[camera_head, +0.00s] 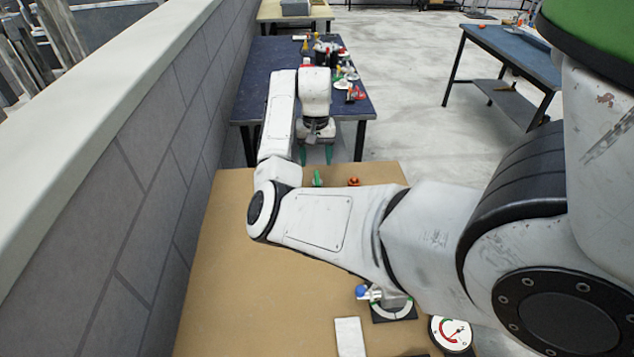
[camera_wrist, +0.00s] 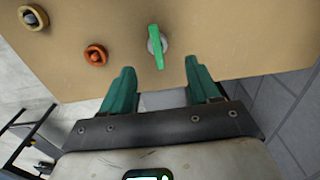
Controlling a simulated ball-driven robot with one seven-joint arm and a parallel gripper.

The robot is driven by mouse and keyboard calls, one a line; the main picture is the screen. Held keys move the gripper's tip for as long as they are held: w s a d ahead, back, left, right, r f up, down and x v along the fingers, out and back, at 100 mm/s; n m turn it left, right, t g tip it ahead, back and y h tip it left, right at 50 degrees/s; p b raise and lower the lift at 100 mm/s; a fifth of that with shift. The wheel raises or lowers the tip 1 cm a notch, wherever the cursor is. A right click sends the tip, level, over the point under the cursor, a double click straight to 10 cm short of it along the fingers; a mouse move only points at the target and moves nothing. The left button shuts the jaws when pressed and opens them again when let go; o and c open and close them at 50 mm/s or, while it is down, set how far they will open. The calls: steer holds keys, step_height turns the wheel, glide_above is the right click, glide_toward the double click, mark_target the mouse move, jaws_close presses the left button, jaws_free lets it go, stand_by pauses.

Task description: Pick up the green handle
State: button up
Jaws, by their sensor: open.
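The green handle (camera_wrist: 155,46) is a slim lever on a round grey base, mounted on a tan board (camera_wrist: 225,35). In the wrist view it stands upright in the picture, beyond my fingertips and between their lines. In the head view the green handle (camera_head: 317,178) shows small near the far edge of the tan board (camera_head: 225,260). My gripper (camera_wrist: 158,78) has two green fingers spread apart with nothing between them. In the head view my gripper (camera_head: 315,158) points down near the board's far edge, just beyond the handle. The fingers look apart from the handle.
An orange knob (camera_wrist: 96,55) sits beside the handle, with a yellow-ringed knob (camera_wrist: 33,18) farther left. Nearer on the board are a blue-tipped lever (camera_head: 361,291), a white plate (camera_head: 349,337) and a gauge (camera_head: 452,333). A grey wall (camera_head: 150,180) runs along the left.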

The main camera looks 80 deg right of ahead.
mark_target(317, 176)
steer(key=shift+s+f+p, duration=0.1)
steer(key=shift+f+p, duration=0.25)
steer(key=shift+f, duration=3.65)
steer(key=shift+c, duration=0.3)
jaws_close()
